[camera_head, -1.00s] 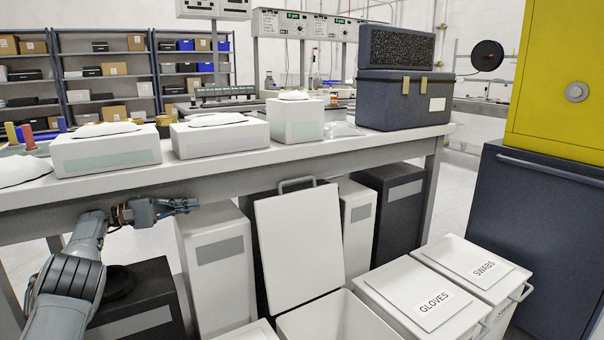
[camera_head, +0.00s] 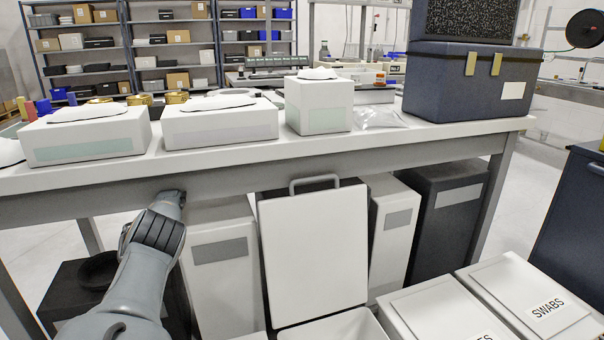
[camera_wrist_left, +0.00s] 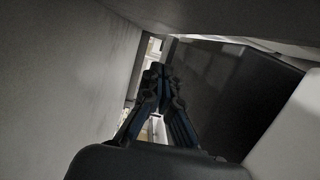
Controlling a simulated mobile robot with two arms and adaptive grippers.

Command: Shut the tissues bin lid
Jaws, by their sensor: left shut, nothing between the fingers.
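An open bin stands low in the middle of the head view, its white lid (camera_head: 316,250) raised upright with a grey handle at its top edge. Part of the bin's body (camera_head: 340,328) shows below it; no label on this bin is readable. My left arm is left of the lid, and its gripper is hidden behind the wrist under the table's front edge. In the left wrist view my left gripper (camera_wrist_left: 157,72) is shut and empty, pointing into a dim gap between a pale grey surface and a dark box. My right gripper is not in view.
A long table (camera_head: 340,155) carrying white boxes and a dark case (camera_head: 470,80) spans above the bins. White and black bins stand beneath it. A bin labelled SWABS (camera_head: 530,300) and another closed white bin (camera_head: 445,310) are at lower right.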

